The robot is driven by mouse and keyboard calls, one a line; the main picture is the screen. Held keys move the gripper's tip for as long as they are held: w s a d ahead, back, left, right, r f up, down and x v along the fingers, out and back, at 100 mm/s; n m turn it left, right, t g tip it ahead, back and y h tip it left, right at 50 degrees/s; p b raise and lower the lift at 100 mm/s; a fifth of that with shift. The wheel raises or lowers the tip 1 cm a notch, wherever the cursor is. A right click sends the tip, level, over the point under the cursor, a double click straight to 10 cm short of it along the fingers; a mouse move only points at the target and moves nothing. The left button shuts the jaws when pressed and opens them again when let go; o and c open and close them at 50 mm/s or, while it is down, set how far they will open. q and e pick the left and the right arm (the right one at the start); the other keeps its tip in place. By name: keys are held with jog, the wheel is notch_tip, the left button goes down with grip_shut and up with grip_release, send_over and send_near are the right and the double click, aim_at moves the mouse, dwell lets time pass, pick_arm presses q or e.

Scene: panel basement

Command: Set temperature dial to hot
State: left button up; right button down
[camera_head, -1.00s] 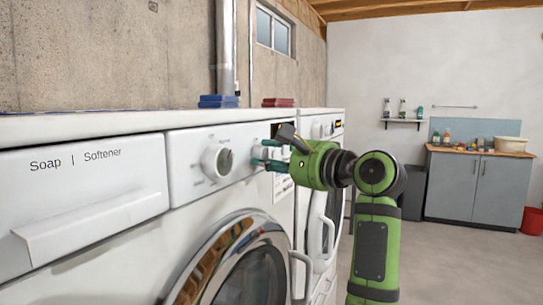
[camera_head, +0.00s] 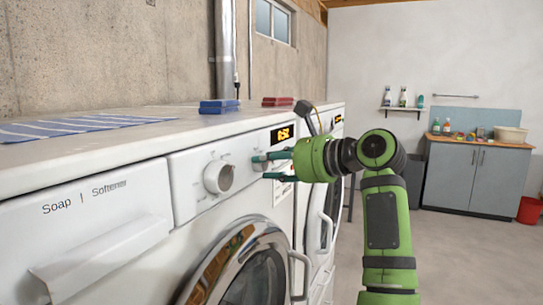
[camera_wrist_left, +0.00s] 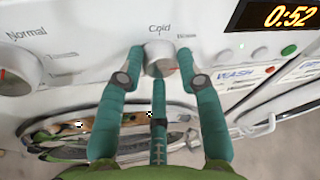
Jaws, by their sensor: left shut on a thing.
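The temperature dial (camera_wrist_left: 159,62) is a small pale knob on the washing machine's white front panel. In the left wrist view "Cold" is printed above it, with a smaller blurred label at its upper right. My left gripper (camera_wrist_left: 160,56) has its teal fingers on either side of the dial and is shut on it. In the head view my left gripper (camera_head: 268,166) reaches the panel from the right and hides part of the dial. Which label the dial points to cannot be told. My right gripper is not in view.
A larger knob (camera_head: 218,177) stands left of the dial; "Normal" is printed by it in the wrist view. A lit display (camera_head: 282,134) reads 0:52. The round door (camera_head: 240,265) is below. Folded blue cloths (camera_head: 219,106) lie on top.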

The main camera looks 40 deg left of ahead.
pick_arm(q)
jog(key=shift+w+r+m+p, duration=0.1)
jog(key=shift+r+m+p, duration=0.15)
jog(key=shift+m, duration=0.25)
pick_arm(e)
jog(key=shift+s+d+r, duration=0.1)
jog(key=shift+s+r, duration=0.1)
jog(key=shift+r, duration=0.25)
pick_arm(q)
jog(key=shift+f, duration=0.1)
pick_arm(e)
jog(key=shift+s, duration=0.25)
pick_arm(q)
jog(key=o, duration=1.1)
jog(key=shift+f, duration=0.1)
jog(key=shift+o, duration=0.2)
jog(key=v, duration=1.2)
jog(key=shift+w, duration=0.2)
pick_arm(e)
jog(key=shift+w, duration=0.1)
